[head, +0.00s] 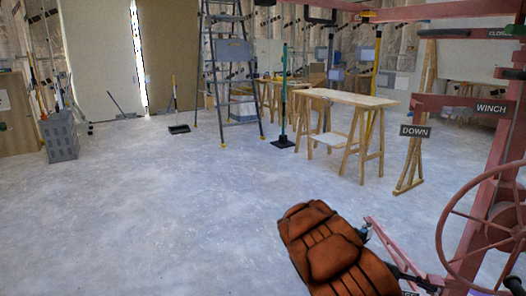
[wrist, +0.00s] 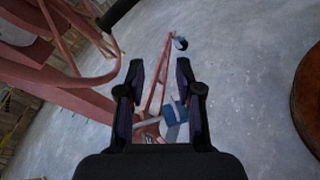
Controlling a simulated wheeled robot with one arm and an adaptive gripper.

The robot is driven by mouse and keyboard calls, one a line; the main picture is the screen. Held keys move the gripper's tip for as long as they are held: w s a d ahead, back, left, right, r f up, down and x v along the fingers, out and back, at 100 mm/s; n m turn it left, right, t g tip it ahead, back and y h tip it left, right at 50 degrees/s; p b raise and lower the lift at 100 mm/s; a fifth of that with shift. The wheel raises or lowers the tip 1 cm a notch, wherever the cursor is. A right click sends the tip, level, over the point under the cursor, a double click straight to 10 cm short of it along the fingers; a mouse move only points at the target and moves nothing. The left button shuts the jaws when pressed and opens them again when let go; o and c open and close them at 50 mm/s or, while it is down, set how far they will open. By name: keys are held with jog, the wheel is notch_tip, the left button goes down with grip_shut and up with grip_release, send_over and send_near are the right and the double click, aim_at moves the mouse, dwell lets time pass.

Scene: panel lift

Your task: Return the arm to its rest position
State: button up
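My gripper (wrist: 160,72) is open in the wrist view. Its two dark fingers are apart, and nothing is held between them. Beyond them are bare concrete floor and a thin red leg of the panel lift (wrist: 160,75). The curved red rim of the winch wheel (wrist: 108,72) is to the left of the fingers, apart from them. In the head view I cannot make out the fingers. The red panel lift (head: 504,150) stands at the right, with its wheel (head: 441,222) and signs reading WINCH and DOWN.
A brown padded shape (head: 325,250) fills the lower middle of the head view; I cannot tell whether it is mine. A stepladder (head: 240,75), a wooden workbench (head: 350,98) and a grey bin (head: 60,138) stand farther back. The floor at left and centre is clear.

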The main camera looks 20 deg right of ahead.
jog(key=s+a+r+m+t+y+p, duration=0.1)
jog(key=s+a+r+p, duration=0.15)
jog(key=r, duration=0.35)
jog(key=s+a+r+m+y+p, duration=0.1)
jog(key=a+r+p, duration=0.25)
jog(key=r, duration=0.25)
jog(key=s+a+r+t+y+p, duration=0.3)
jog(key=a+r+p, duration=0.6)
jog(key=s+a+r+t+y+p, duration=0.3)
jog(key=s+a+r+p, duration=0.1)
jog(key=a+r+p, duration=0.5)
jog(key=s+a+r+t+y+p, duration=0.2)
jog(key=s+a+r+y+p, duration=0.1)
jog(key=a+r+p, duration=0.6)
jog(key=shift+s+a+r+t, duration=0.35)
jog(key=shift+s+a, duration=0.35)
jog(key=shift+a, duration=0.3)
